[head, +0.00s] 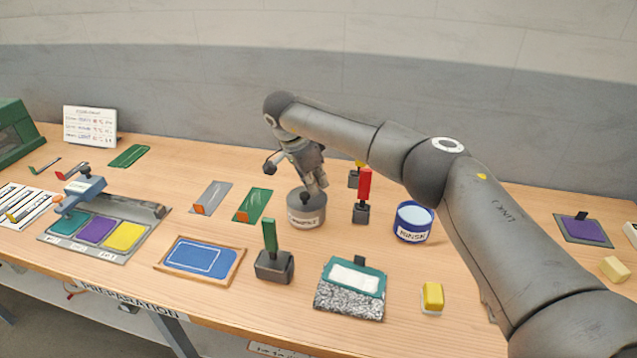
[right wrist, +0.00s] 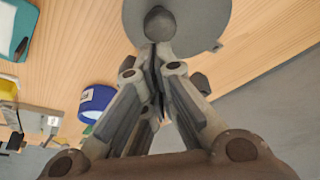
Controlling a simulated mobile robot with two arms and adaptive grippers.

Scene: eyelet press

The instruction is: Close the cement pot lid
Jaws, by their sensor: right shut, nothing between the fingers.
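The cement pot (head: 306,217) is a grey round pot with a white label, standing near the middle of the table in the head view. Its grey lid (right wrist: 195,18) appears as a round disc with a small side tab in the right wrist view, and seems to lie over the pot's mouth. A dark knob (right wrist: 159,22) stands at the lid's centre. My right gripper (head: 319,187) is right above the pot, fingers pointing down and shut with nothing between them. In the right wrist view its fingertips (right wrist: 157,52) are close beside the knob; contact cannot be told. My left gripper is not in view.
A blue rinse pot (head: 412,223) and a red-handled tool (head: 363,200) stand right of the cement pot. A green-handled block (head: 273,260) stands in front, and a green card (head: 253,205) lies to the left. A blue framed pad (head: 202,258) lies at front left.

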